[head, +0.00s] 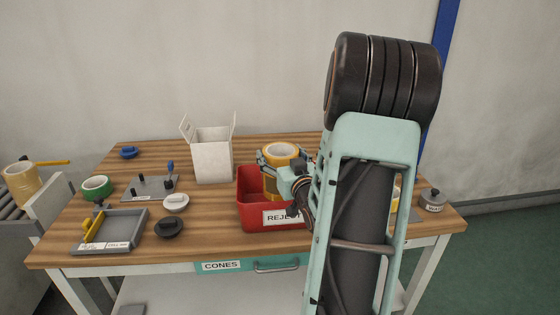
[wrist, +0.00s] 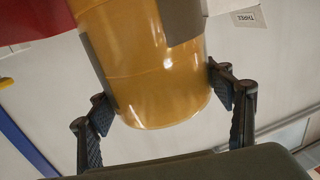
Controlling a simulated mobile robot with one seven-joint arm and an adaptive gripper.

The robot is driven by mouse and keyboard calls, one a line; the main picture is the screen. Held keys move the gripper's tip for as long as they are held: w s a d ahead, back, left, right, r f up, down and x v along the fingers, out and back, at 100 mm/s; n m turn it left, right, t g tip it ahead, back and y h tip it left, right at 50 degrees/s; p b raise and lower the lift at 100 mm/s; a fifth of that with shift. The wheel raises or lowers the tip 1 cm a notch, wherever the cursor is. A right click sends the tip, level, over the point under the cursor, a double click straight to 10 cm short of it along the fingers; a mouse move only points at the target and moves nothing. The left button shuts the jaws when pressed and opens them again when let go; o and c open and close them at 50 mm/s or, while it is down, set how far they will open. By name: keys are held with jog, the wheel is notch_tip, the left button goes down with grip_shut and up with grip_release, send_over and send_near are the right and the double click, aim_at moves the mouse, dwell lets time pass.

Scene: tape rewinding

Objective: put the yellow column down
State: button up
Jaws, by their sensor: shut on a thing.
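The yellow column (head: 271,184) is a stack of yellow rolls with an open, pale-lined top. My gripper (head: 277,163) is shut around its upper part, and the column looks upright. In the head view it overlaps the inside of the red bin (head: 263,217), whose label reads "REJECT" as far as my arm lets me see. I cannot tell whether its lower end is inside the bin or above it. In the wrist view, the yellow column (wrist: 150,65) fills the space between the two fingers of my gripper (wrist: 163,99).
A white open-flapped box (head: 212,158) stands behind left of the bin. A grey tray (head: 128,228), a pegged plate (head: 150,189), a green roll (head: 96,188), white (head: 176,201) and black (head: 169,228) discs occupy the left. A grey weight (head: 432,201) stands right. My arm hides the right-centre table.

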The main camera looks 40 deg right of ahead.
jog(key=shift+f, duration=0.25)
jog(key=shift+f+b, duration=0.35)
jog(key=shift+b, duration=0.1)
jog(key=shift+f+b, duration=0.3)
jog(key=shift+b, duration=0.05)
jog(key=o, duration=2.1)
